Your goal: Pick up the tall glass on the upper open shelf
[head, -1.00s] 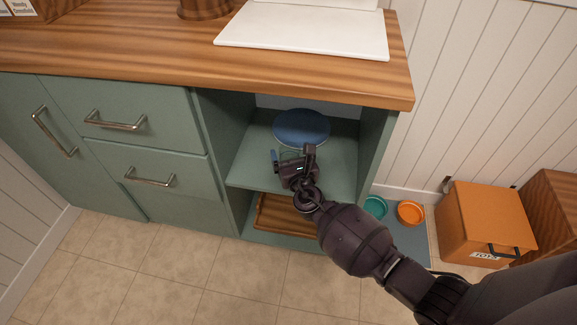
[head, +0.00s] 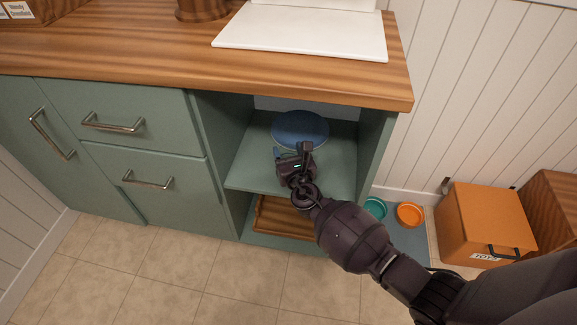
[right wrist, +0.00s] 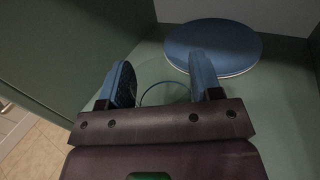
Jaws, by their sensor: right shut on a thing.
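The tall glass (right wrist: 165,93) is clear and hard to see; its faint round rim shows between my blue fingers in the right wrist view. My right gripper (right wrist: 163,80) is shut on it, one finger on each side. In the head view my right gripper (head: 295,160) reaches into the upper open shelf (head: 250,173) and hides the glass. I cannot tell whether the glass still touches the shelf. My left gripper is not in view.
A blue round plate (head: 300,130) lies behind the gripper on the same shelf and also shows in the right wrist view (right wrist: 212,47). A wooden tray (head: 280,218) is on the lower shelf. The wooden counter (head: 150,45) overhangs above. Cabinet walls stand on both sides.

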